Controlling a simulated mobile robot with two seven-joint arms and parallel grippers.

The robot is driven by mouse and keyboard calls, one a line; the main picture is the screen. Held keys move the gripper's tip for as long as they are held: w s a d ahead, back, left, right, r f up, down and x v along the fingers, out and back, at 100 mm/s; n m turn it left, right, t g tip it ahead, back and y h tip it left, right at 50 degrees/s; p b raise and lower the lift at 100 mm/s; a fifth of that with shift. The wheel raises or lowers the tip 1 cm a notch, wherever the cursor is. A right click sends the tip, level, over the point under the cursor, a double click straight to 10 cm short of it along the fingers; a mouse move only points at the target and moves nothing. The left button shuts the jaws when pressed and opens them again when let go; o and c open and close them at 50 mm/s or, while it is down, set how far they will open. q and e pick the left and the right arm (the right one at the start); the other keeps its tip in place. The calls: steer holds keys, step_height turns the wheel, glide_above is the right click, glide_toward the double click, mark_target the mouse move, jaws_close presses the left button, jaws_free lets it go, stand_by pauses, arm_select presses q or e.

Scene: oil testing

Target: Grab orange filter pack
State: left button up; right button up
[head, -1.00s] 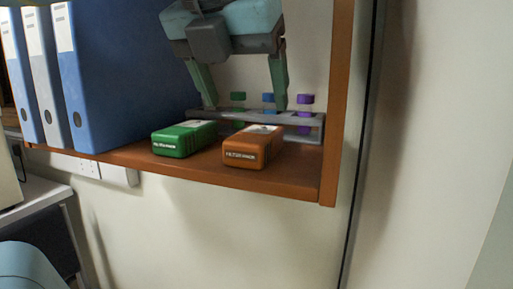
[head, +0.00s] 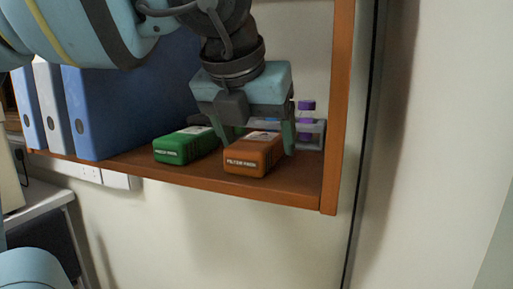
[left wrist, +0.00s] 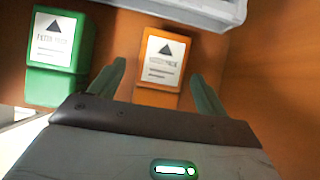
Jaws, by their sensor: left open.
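The orange filter pack (head: 254,155) lies on the wooden shelf, near its front edge and toward the right end. In the left wrist view the orange filter pack (left wrist: 161,62) shows its white label facing up. My left gripper (head: 258,146) is open, pointing down, with one finger on each side of the pack. In the left wrist view the left gripper's fingertips (left wrist: 157,68) lie either side of the pack's near end. I cannot tell whether they touch it. My right gripper is in no view.
A green filter pack (head: 186,145) lies just left of the orange one, close to the left finger. A grey rack (head: 311,134) with a purple-capped bottle (head: 306,105) stands behind. The shelf's upright side panel (head: 338,110) is at right.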

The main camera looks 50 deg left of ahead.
arm_select(q)
steer(key=shift+w+a+f, duration=0.1)
steer(key=shift+w+f, duration=0.15)
steer(key=shift+f, duration=0.2)
steer(key=c, duration=1.1)
steer(key=shift+c, duration=0.3)
steer(key=shift+r, duration=0.1)
steer(key=shift+r, duration=0.6)
step_height(320, 180, up, 2)
steer(key=shift+r, duration=0.15)
steer(key=s+a+r+b, duration=0.1)
steer(key=s+b, duration=0.1)
steer(key=s, duration=1.4)
steer(key=shift+a+r, duration=0.15)
steer(key=shift+a, duration=0.1)
